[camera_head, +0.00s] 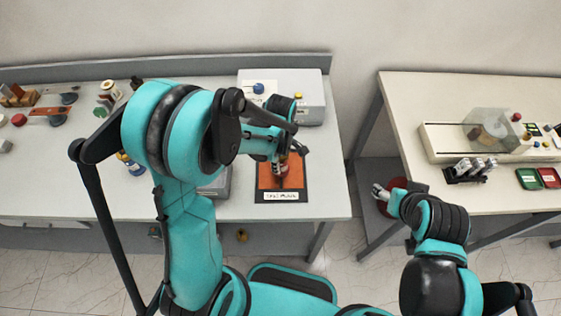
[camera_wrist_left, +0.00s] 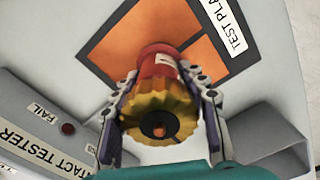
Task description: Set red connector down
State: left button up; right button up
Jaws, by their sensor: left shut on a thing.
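The red connector (camera_wrist_left: 157,62), with a yellow ribbed end and a dark centre, is between the two fingers of my left gripper (camera_wrist_left: 160,88), which is shut on it. In the head view the connector (camera_head: 281,168) is over the orange test plate (camera_head: 265,183), partly hidden by my left gripper (camera_head: 281,158). The plate has a dark border and a white label, and also shows in the left wrist view (camera_wrist_left: 204,54). I cannot tell whether the connector touches the plate. My right gripper (camera_head: 380,193) is beside the right table, away from it; its jaws are too small to judge.
A grey contact tester (camera_wrist_left: 45,130) stands beside the plate. A white box (camera_head: 310,95) is behind the plate. Several small parts (camera_head: 45,110) lie on the left of the table. The right table (camera_head: 405,95) holds a fixture and trays.

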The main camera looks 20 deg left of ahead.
pick_arm(q)
jog(key=shift+r, duration=0.1)
jog(key=shift+s, duration=0.1)
jog(key=o, duration=1.4)
jog(key=shift+o, duration=0.2)
